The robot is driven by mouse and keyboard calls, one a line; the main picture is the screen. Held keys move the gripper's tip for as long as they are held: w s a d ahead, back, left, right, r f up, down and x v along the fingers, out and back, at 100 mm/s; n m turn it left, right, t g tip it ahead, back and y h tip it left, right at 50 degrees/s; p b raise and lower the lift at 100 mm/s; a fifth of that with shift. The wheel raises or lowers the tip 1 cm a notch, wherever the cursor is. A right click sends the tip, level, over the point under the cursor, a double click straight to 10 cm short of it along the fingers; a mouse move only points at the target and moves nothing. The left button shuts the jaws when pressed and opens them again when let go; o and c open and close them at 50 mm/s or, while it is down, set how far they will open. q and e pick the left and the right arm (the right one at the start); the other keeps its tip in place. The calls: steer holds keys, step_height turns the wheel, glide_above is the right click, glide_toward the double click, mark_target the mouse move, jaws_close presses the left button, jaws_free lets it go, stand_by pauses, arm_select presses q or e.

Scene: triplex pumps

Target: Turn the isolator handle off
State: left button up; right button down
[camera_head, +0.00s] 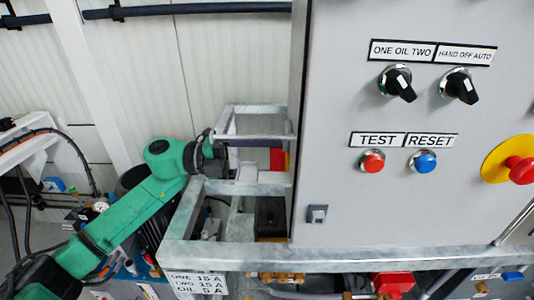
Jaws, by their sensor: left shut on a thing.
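The isolator handle (277,160) is a red part with a yellow edge beside it, on the left side of the grey cabinet (340,90). My green left arm comes in from the lower left, and its left gripper (262,162) reaches the red part through the metal frame. The left gripper is shut on the handle. The fingertips are small in view and partly covered by the frame, and the handle's exact angle is hard to tell. My right gripper is not in view.
A galvanized frame (330,257) runs below the cabinet and around the left gripper. The cabinet front has two black selector knobs (398,83), a red button (372,161), a blue button (424,162) and a red emergency stop (519,169). Cables and pipes crowd the lower left.

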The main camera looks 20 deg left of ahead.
arm_select(q)
steer(key=shift+n, duration=0.4)
steer(key=o, duration=1.2)
steer(key=shift+c, duration=0.2)
steer(key=shift+a, duration=0.1)
steer(key=b+v, duration=0.5)
steer(key=v, duration=0.9)
steer(key=shift+a+b, duration=0.25)
steer(key=shift+b, duration=0.15)
steer(key=shift+f, duration=0.1)
